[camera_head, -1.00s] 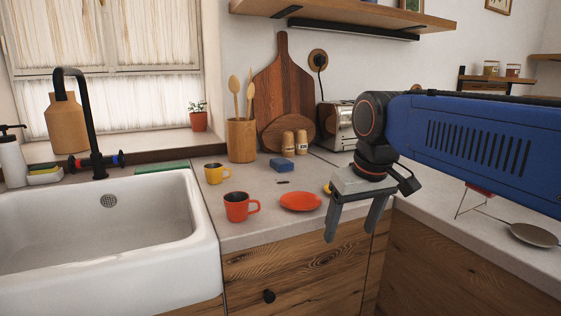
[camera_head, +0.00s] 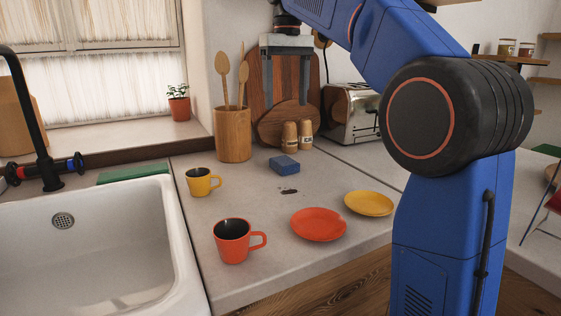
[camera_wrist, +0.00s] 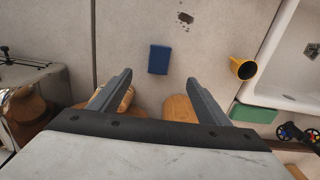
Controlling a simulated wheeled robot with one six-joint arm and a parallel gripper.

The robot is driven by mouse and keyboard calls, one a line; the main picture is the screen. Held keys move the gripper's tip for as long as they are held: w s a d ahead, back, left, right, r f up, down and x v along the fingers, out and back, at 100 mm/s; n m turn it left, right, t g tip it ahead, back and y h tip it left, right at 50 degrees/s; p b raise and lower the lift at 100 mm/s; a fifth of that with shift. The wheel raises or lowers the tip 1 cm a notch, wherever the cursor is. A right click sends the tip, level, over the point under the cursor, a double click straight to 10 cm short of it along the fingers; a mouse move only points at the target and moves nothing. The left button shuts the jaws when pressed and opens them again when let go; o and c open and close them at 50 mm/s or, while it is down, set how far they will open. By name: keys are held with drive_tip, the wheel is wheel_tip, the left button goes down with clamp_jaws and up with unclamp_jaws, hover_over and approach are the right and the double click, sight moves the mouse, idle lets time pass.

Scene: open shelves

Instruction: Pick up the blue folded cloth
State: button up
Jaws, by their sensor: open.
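The blue folded cloth (camera_head: 284,165) is a small blue block lying flat on the counter, in front of the wooden shakers. It also shows in the wrist view (camera_wrist: 159,59), beyond my fingertips and roughly between their lines. My gripper (camera_head: 287,100) points down, well above the counter near the cutting boards. Its two grey fingers are spread with nothing between them, as the wrist view (camera_wrist: 158,78) also shows. The cloth is fully visible and untouched.
A wooden utensil holder (camera_head: 233,135), shakers (camera_head: 290,135) and a toaster (camera_head: 352,115) stand behind the cloth. A yellow mug (camera_head: 201,183), red mug (camera_head: 233,242), red plate (camera_head: 319,225) and yellow plate (camera_head: 369,204) are in front. A dark spot (camera_head: 289,191) marks the counter.

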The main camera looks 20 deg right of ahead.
hover_over(284, 160)
drive_tip(key=f, duration=1.1)
drive_tip(key=shift+s+f, duration=0.1)
drive_tip(key=shift+s, duration=0.15)
drive_tip(key=shift+w+f, duration=0.2)
drive_tip(key=shift+f, duration=2.75)
drive_tip(key=shift+c, duration=0.6)
drive_tip(key=c, duration=1)
